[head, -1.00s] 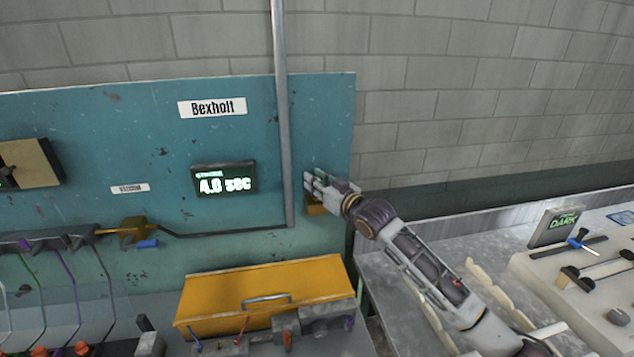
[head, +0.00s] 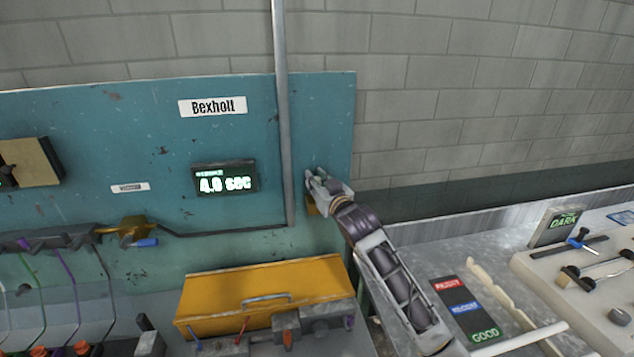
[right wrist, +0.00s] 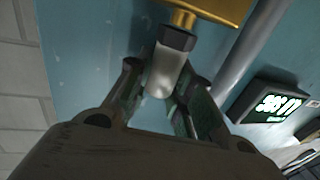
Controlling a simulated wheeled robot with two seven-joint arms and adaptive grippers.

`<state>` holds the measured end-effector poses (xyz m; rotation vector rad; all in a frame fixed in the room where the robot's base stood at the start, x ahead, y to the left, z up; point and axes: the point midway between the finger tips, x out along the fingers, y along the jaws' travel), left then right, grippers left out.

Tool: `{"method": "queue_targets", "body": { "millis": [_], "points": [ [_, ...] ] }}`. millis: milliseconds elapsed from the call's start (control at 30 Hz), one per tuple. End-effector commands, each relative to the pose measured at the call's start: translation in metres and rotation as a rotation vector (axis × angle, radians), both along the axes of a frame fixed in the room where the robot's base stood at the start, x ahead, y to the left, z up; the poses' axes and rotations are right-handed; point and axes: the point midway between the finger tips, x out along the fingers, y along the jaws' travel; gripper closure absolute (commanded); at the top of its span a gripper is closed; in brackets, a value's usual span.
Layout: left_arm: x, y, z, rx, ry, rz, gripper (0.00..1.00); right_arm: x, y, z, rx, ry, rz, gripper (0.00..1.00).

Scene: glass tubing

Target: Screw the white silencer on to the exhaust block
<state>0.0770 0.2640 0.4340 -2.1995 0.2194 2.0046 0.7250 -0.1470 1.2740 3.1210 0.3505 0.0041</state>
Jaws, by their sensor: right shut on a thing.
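The white silencer (right wrist: 162,75) is a pale cylinder with a dark hexagonal collar, in the right wrist view. Its collar end meets a short brass neck on the brass exhaust block (right wrist: 208,8); I cannot tell how deep the thread sits. My right gripper (right wrist: 160,92) is shut on the silencer, one finger on each side. In the head view the right gripper (head: 317,183) is at the teal panel's right part, just above the brass block (head: 311,208); the silencer is hidden there by the fingers. My left gripper is not in view.
A grey vertical pipe (head: 283,130) runs close left of the gripper, with a display (head: 225,178) reading 4.0 sec beyond it. A yellow box (head: 262,295) stands below. A bench (head: 410,255) with a label board (head: 467,308) lies to the right.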

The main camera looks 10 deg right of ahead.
Motion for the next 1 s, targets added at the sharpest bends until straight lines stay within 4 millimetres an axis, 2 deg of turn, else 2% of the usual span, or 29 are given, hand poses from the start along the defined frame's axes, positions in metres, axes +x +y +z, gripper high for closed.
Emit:
{"method": "queue_targets", "body": {
  "millis": [600, 933, 967, 1000],
  "points": [
    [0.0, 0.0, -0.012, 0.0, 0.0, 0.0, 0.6, 0.0, 0.001, 0.001, 0.005, -0.002, -0.145, 1.0],
    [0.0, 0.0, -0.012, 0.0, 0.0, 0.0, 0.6, 0.0, 0.0, 0.002, 0.002, -0.002, -0.16, 1.0],
    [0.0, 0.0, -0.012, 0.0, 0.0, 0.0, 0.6, 0.0, 0.0, 0.002, 0.002, -0.002, -0.16, 0.76],
    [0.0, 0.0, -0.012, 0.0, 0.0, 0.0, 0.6, 0.0, 0.0, 0.002, 0.002, -0.002, -0.16, 0.71]
  ]
}}
